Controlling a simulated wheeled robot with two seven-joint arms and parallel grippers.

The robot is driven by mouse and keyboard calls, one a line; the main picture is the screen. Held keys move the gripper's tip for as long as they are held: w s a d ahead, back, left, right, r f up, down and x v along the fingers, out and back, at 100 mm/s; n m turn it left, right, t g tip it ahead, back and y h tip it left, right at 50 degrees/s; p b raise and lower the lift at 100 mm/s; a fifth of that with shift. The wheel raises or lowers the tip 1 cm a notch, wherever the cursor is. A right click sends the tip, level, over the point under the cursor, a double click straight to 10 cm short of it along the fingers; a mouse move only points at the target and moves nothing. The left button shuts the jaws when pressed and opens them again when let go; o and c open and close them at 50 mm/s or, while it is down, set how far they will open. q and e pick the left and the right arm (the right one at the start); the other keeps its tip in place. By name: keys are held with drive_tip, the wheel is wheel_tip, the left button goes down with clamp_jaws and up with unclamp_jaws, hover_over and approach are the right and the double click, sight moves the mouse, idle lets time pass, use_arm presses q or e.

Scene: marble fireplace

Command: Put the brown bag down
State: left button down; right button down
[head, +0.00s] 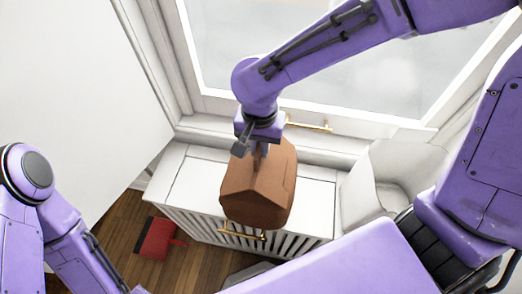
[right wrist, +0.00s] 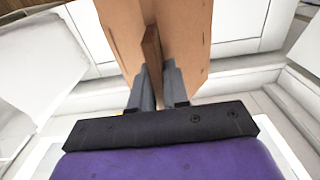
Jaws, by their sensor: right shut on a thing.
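The brown bag (head: 258,190) is in the middle of the head view, over the top of a white slatted cabinet (head: 190,180) below the window. My right gripper (head: 260,150) reaches down to it from above and is shut on the bag's upper part. In the right wrist view the two grey fingers (right wrist: 156,88) pinch a thin brown edge of the bag (right wrist: 185,40). I cannot tell whether the bag's base touches the cabinet top. My left arm shows at the lower left of the head view, but its gripper is out of view.
A window with a gold handle (head: 310,124) stands behind the cabinet. A white chair-like object (head: 368,188) is to the right. A red object (head: 155,238) lies on the wooden floor at lower left. Bare cabinet top shows on both sides of the bag.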

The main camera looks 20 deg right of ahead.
drive_tip(key=shift+s, duration=0.1)
drive_tip(key=c, duration=1.1)
unclamp_jaws()
drive_tip(key=shift+r, duration=0.1)
wheel_tip(320, 180, up, 5)
drive_tip(key=shift+p, duration=0.3)
wheel_tip(320, 180, up, 7)
drive_tip(key=p, duration=0.3)
drive_tip(key=shift+p, duration=0.35)
